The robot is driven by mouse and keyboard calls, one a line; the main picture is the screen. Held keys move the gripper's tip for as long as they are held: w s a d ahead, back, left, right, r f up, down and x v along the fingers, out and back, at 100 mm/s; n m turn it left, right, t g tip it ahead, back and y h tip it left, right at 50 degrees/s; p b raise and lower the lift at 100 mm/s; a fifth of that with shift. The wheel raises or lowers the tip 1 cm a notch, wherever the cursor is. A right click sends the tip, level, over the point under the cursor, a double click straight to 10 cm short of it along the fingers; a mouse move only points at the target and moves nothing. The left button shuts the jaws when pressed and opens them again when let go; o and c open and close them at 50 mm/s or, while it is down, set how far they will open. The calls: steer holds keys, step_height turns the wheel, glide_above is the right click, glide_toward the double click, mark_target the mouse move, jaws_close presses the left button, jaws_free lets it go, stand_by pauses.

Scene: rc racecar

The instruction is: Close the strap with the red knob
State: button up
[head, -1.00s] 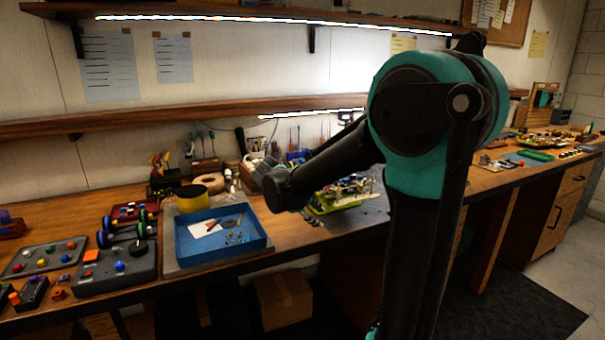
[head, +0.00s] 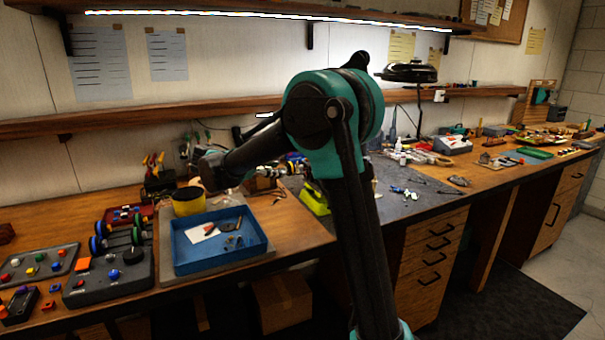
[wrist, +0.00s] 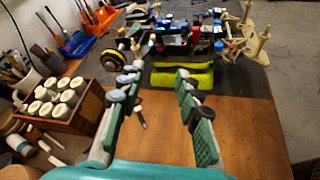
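The RC racecar (wrist: 185,42) stands on the bench ahead of my gripper in the wrist view, with blue, black and red parts and a yellow-green piece (wrist: 183,77) at its near side. In the head view only a bit of the yellow-green piece (head: 314,200) shows; my arm hides most of the rest. My gripper (wrist: 156,78) is open, its two green-padded fingers apart with nothing between them, short of the car. I cannot make out the strap or pick out its red knob among the small parts.
A wooden box of white-capped bottles (wrist: 60,105) stands left of my gripper. Blue and orange bins (wrist: 75,42) are behind it. A blue tray (head: 218,256) and a button panel (head: 110,282) lie on the left bench.

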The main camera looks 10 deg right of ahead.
mark_target(306, 173)
steer(key=x, duration=1.3)
steer(key=shift+w+d+f, duration=0.15)
steer(key=shift+d+f, duration=0.05)
steer(key=shift+d, duration=0.05)
steer(key=shift+c, duration=0.2)
jaws_close()
